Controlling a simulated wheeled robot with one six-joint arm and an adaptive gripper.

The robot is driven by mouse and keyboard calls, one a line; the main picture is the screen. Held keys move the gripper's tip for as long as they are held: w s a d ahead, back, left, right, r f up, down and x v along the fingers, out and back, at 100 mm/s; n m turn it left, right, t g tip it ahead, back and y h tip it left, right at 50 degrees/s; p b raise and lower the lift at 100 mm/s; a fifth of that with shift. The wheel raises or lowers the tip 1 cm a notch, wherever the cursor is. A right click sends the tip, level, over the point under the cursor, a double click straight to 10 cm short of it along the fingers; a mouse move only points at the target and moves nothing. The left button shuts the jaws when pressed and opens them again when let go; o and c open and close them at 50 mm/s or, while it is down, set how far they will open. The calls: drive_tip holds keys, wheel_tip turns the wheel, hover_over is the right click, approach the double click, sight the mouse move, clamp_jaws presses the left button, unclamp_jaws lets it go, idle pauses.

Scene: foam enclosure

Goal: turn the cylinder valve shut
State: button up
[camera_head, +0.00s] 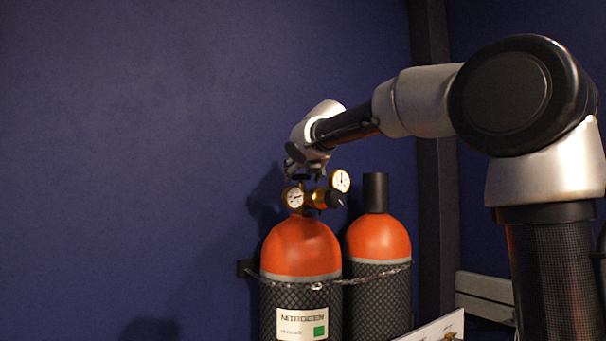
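The nitrogen cylinder (301,251) stands upright against the blue wall, with an orange shoulder, a dark mesh sleeve and a label reading NITROGEN. Its brass regulator (319,197) carries two white-faced gauges, one at the left (295,198) and one at the upper right (340,181), and a black knob (334,199). The valve's dark handwheel (302,177) shows only as a small shape on top. My gripper (303,174) points down from above at this handwheel, with fingers on either side of it. Whether the fingers touch or grip it is too small to tell.
A second orange cylinder (379,240) with a black cap (375,193) stands close at the right. A chain (318,285) runs across both, from a wall bracket (244,268). A white board (437,329) is at the lower right. The left side is clear.

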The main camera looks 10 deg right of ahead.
drive_tip(key=c, duration=0.9)
drive_tip(key=shift+a+h, duration=0.1)
drive_tip(key=shift+h, duration=0.2)
drive_tip(key=m+h, duration=0.3)
drive_tip(key=shift+w+a+m+g+h, duration=0.1)
drive_tip(key=shift+a+m+g+h, duration=0.3)
drive_tip(key=m+h, duration=0.1)
drive_tip(key=m+g+h, duration=0.2)
drive_tip(key=shift+w+a+m+h, duration=0.2)
drive_tip(key=shift+a+m+h, duration=0.1)
drive_tip(key=shift+h, duration=0.1)
drive_tip(key=m+g+h, duration=0.2)
drive_tip(key=m+g, duration=0.1)
drive_tip(key=shift+w+a+f+m+h, duration=0.1)
drive_tip(key=shift+w+a+m+h, duration=0.1)
drive_tip(key=shift+w+m+h, duration=0.15)
drive_tip(key=shift+m+g+h, duration=0.75)
drive_tip(key=shift+m+g, duration=0.5)
drive_tip(key=shift+g, duration=0.25)
